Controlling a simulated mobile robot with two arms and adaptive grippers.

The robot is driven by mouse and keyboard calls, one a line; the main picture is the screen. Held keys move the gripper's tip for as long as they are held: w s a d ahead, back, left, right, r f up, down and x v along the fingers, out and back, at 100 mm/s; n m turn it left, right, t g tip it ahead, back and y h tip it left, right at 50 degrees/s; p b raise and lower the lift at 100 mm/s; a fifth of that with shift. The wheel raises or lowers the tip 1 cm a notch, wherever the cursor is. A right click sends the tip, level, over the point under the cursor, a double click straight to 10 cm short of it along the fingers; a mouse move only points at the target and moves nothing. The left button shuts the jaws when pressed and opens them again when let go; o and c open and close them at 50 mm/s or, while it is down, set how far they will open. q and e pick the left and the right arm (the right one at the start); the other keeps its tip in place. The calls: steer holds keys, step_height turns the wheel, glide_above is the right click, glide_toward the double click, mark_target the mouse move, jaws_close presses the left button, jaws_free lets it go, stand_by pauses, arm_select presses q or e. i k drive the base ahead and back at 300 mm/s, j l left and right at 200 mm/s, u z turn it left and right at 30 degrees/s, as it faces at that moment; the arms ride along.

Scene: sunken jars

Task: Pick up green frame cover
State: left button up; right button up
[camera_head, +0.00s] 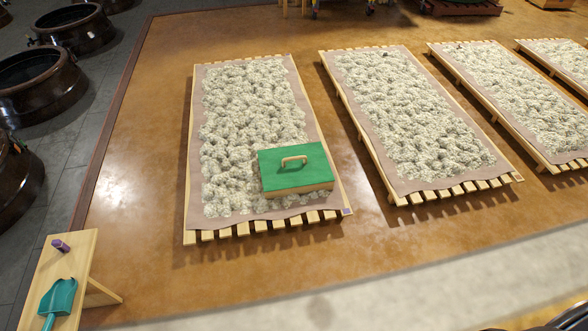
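The green frame cover (293,167) is a flat box with a green top, light wooden sides and a small wooden arch handle (293,160) in the middle of its top. It rests at the near right part of the leftmost drying rack (238,229), on the pale lumpy material (250,110) spread over a brownish cloth. Neither of my grippers shows in the head view, and nothing touches the cover.
More slatted racks (457,189) with the same material stand to the right, with floor gaps between them. A small wooden stand (84,250) at lower left holds a teal scoop (58,298) and a purple item (60,246). Dark jars (40,80) line the left. Brown floor (140,200) is open.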

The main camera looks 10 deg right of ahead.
mark_target(303, 168)
steer(key=i+l+u, duration=0.15)
steer(key=u, duration=0.25)
steer(key=i+l+u, duration=0.1)
steer(key=l+u, duration=0.35)
steer(key=u, duration=0.3)
steer(key=i+l, duration=0.05)
